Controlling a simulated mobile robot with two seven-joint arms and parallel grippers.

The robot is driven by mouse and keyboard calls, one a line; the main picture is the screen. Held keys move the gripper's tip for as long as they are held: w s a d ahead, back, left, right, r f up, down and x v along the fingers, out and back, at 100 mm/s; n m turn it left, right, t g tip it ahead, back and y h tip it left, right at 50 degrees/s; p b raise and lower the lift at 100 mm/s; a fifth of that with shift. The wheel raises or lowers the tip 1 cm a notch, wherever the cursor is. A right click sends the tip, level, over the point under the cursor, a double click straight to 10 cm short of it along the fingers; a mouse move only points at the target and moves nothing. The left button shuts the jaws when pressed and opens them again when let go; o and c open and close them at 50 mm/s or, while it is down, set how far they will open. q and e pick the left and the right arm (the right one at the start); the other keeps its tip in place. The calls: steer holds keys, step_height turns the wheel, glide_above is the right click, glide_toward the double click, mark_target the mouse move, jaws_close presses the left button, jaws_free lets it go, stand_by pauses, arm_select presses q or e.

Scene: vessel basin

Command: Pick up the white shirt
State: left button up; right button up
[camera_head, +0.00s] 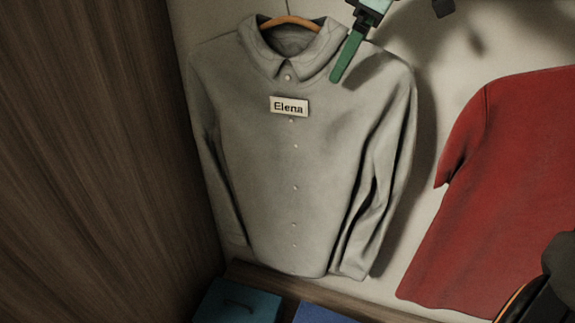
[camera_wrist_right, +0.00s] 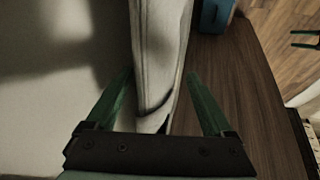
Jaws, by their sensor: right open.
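The white shirt (camera_head: 270,150), greyish in this light, hangs on an orange-brown hanger (camera_head: 290,22) against the pale back wall. It has a collar, a row of buttons and an "Elena" name tag on the chest. My right gripper (camera_head: 343,65) comes in from the top, beside the collar's right side. It is open. In the right wrist view, pale cloth (camera_wrist_right: 158,50) of the shirt lies between its two green fingers. Whether they touch the cloth is unclear. My left gripper (camera_wrist_right: 304,39) seems to be the small pair of green prongs, apart, at the right edge.
A red shirt (camera_head: 500,190) hangs to the right. A dark wooden panel (camera_head: 90,150) stands close on the left. Below are a wooden ledge (camera_head: 330,298), a teal box (camera_head: 237,302) and a blue box (camera_head: 322,315).

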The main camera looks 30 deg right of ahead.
stand_by(0.3)
jaws_close()
stand_by(0.6)
